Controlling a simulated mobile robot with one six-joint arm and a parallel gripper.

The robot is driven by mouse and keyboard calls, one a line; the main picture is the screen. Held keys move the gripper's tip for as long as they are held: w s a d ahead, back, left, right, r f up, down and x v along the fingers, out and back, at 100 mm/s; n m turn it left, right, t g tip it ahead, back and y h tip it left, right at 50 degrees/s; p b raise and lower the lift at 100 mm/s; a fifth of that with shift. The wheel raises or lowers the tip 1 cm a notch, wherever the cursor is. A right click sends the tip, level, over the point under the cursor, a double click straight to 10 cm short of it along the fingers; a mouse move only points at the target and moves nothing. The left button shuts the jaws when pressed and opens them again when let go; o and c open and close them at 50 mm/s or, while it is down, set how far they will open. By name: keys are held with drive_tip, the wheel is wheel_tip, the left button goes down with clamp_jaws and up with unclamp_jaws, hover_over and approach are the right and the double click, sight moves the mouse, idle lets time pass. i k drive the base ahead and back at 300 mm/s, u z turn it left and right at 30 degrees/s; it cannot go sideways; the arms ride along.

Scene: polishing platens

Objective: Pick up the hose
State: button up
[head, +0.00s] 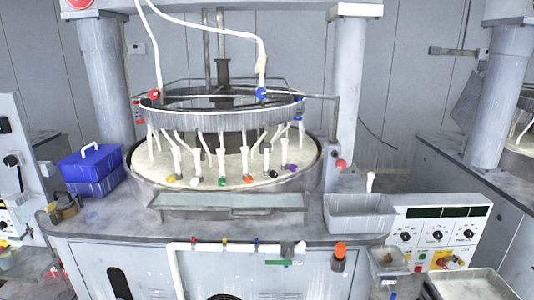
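White hoses show in several places, and I cannot tell which is the task's hose. Two thin white hoses (205,29) run down from the top to the round polishing machine's upper ring (215,118), near a red and a blue fitting. Several short white hoses (221,155) hang from the ring to the pale round platen (200,183). A white pipe or hose (215,246) runs along the cabinet front, bends down at left and ends near a white fitting (295,249). A small white upright end (370,181) stands behind the grey tray. My gripper is not in view.
A grey tray (360,226) sits at the bench's right, beside a control panel (437,235). A blue box (91,172) stands at left. An orange-capped item (339,256) is at the cabinet front. Grey columns (346,90) flank the machine. Bare bench top (110,214) shows at left.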

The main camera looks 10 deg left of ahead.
sight(266, 147)
drive_tip(key=z, duration=0.05)
drive_tip(key=i, duration=0.95)
drive_tip(key=z, duration=1.05)
drive_tip(key=k, duration=0.15)
drive_tip(key=u, duration=3.05)
drive_tip(key=k, duration=0.15)
drive_tip(key=u, duration=1.25)
drive_tip(key=i, duration=0.15)
drive_tip(key=u, duration=0.05)
